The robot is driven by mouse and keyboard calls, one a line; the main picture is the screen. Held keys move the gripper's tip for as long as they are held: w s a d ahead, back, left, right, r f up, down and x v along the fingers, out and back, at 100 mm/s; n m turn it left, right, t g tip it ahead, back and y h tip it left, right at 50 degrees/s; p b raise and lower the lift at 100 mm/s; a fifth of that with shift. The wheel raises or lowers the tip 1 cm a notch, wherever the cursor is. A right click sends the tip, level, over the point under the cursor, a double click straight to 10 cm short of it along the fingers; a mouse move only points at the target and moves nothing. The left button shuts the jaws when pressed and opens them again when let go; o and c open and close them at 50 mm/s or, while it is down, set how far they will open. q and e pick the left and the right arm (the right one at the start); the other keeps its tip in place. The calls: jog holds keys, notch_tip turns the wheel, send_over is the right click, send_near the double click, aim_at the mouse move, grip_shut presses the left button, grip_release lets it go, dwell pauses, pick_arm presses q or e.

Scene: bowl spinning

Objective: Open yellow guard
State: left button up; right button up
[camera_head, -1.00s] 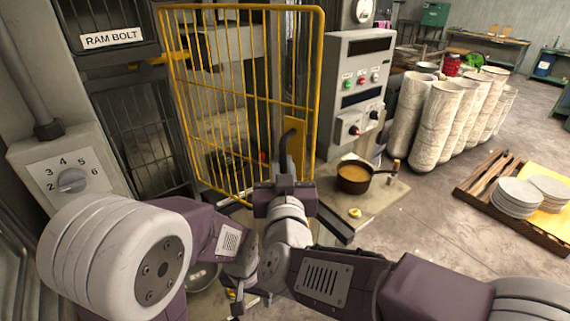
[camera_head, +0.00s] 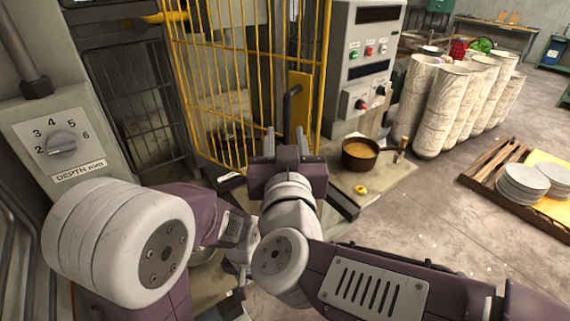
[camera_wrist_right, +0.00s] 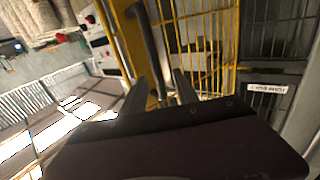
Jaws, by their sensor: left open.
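The yellow guard (camera_head: 324,60) is a barred gate frame in front of the machine. Its dark bent handle (camera_head: 288,108) stands by a yellow plate near the right edge. My right gripper (camera_head: 287,138) is just below and in front of the handle, with its fingers apart. In the right wrist view, the handle (camera_wrist_right: 148,38) runs down between the two open fingertips of my right gripper (camera_wrist_right: 158,85); I cannot tell if they touch it. My left gripper (camera_head: 232,298) is low in the head view, mostly hidden behind my arms, away from the guard.
A grey control box (camera_head: 356,75) with buttons stands right of the guard. A brown pot (camera_head: 361,153) sits on a ledge below it. Tall pale cylinders (camera_head: 440,105) and a pallet (camera_head: 480,175) with plates stand right. A dial panel (camera_head: 62,140) is at left.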

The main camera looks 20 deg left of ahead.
pick_arm(q)
notch_tip(320, 180, down, 7)
jog(key=b, duration=0.5)
jog(key=shift+f, duration=0.2)
pick_arm(e)
jog(key=shift+v, duration=1.05)
